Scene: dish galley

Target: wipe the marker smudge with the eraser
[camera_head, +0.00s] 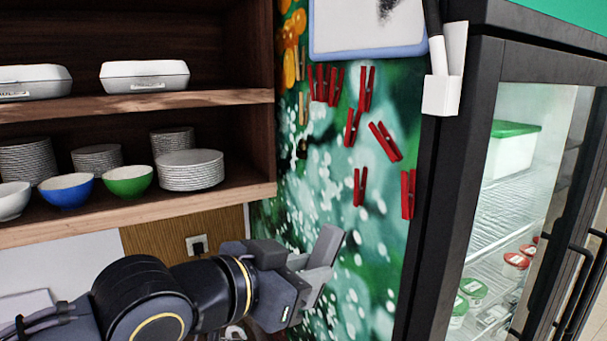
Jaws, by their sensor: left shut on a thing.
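The whiteboard (350,28) with a pale blue frame hangs at the top centre, cut off by the picture's edge. The dark marker smudge (388,8) is a scribbled patch on its upper right part. My left gripper (318,264) is below the board, in front of the green patterned wall, well apart from the board. It is shut on a grey block that looks like the eraser (328,245), tilted up to the right. The fingers partly hide the block. My right gripper is out of view.
Several red clothespins (352,127) are on the wall between gripper and board. A white holder (441,95) with a black marker is on the dark fridge frame (455,150) at right. The wooden shelf (235,190) with bowls and plates stands at left.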

